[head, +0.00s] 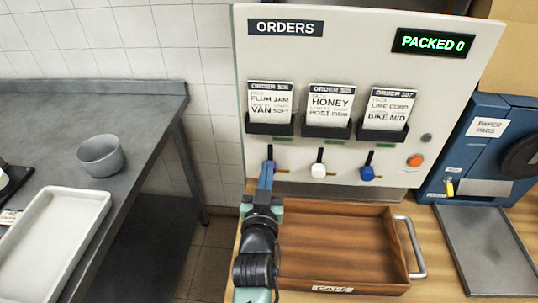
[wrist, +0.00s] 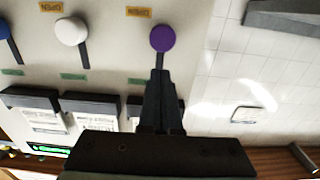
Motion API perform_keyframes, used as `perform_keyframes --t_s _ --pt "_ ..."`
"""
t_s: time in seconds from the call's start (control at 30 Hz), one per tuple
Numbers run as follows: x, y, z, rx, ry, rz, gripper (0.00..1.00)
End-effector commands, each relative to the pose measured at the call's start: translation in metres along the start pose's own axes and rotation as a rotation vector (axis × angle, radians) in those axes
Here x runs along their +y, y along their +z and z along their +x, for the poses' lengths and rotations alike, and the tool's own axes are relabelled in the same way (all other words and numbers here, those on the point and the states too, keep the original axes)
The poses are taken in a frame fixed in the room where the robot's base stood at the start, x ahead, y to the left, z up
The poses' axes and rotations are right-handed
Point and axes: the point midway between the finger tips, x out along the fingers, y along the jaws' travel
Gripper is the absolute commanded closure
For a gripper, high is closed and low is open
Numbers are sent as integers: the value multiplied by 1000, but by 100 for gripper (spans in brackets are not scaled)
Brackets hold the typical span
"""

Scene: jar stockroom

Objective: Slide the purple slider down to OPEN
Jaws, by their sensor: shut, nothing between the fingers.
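The purple slider (wrist: 162,38) shows in the wrist view, which is upside down, as a round knob on the order panel. It sits close to its orange OPEN label (wrist: 138,12), with its dark slot running from it toward the green label; no slot shows past it on the OPEN side. My gripper (wrist: 158,75) is shut and empty, its fingertips just above the knob on the panel; whether they touch it I cannot tell. In the head view my gripper (head: 267,168) is at the panel's left column, and the purple knob is hidden there.
A white knob (head: 318,170) and a blue knob (head: 368,173) stand to the right, under card holders. An orange button (head: 415,161) is farther right. A wooden tray (head: 393,248) lies below the panel. The display (head: 433,42) reads PACKED 0.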

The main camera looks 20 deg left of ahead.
Motion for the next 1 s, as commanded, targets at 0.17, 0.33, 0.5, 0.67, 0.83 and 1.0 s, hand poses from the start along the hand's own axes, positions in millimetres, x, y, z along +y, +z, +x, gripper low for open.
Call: perform_keyframes --t_s 0.17,0.33,0.5,0.67,0.83,1.0 --pt "0 1 -19 0 0 -2 100" --pt "0 2 -36 0 -1 -1 100" --pt "0 2 -53 -1 0 -2 100" --pt "0 1 -64 0 0 -1 100" --pt "0 0 -67 0 0 -1 100" --pt "0 0 -67 0 0 -1 100"
